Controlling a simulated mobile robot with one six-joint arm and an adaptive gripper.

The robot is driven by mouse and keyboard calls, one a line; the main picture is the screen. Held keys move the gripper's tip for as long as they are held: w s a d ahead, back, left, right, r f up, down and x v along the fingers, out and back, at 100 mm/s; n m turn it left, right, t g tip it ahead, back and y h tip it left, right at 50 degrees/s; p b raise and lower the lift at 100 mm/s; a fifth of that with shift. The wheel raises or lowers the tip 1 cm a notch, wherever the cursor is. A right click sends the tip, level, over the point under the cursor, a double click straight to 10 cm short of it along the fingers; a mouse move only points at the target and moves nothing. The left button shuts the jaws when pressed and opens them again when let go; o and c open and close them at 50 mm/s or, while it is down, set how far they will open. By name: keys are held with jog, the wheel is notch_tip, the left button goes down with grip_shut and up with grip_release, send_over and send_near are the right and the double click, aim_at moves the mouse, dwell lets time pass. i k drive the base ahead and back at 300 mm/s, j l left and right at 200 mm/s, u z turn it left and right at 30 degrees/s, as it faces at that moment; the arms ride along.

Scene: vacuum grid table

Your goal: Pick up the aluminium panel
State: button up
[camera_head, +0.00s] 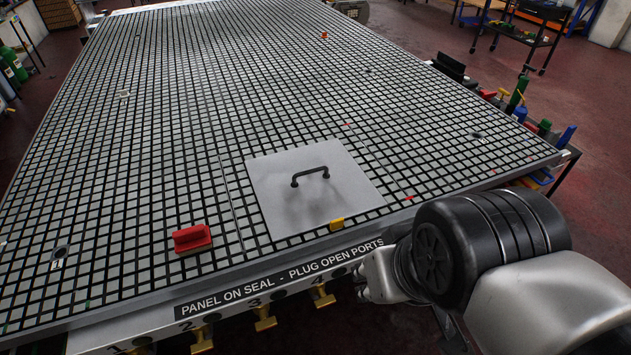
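The aluminium panel (283,205) is a flat, pale grey square plate with a black bow handle (310,176) standing up near its middle. It lies on the gridded vacuum table (190,120) close to the front edge. My arm shows at the lower right, with its black joint in front of the table's corner. My gripper is not seen in this view, so its opening is hidden.
A red block with a grip (191,238) sits left of the panel. A small yellow block (336,224) is at the panel's front edge. Brass valves (264,318) line the labelled front rail (285,274). The grid behind the panel is mostly clear.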

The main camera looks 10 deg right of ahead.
aim_at(302, 189)
jog(key=i+l, duration=0.2)
jog(key=i, duration=0.2)
jog(key=i+l, duration=0.25)
jog(key=i, duration=0.2)
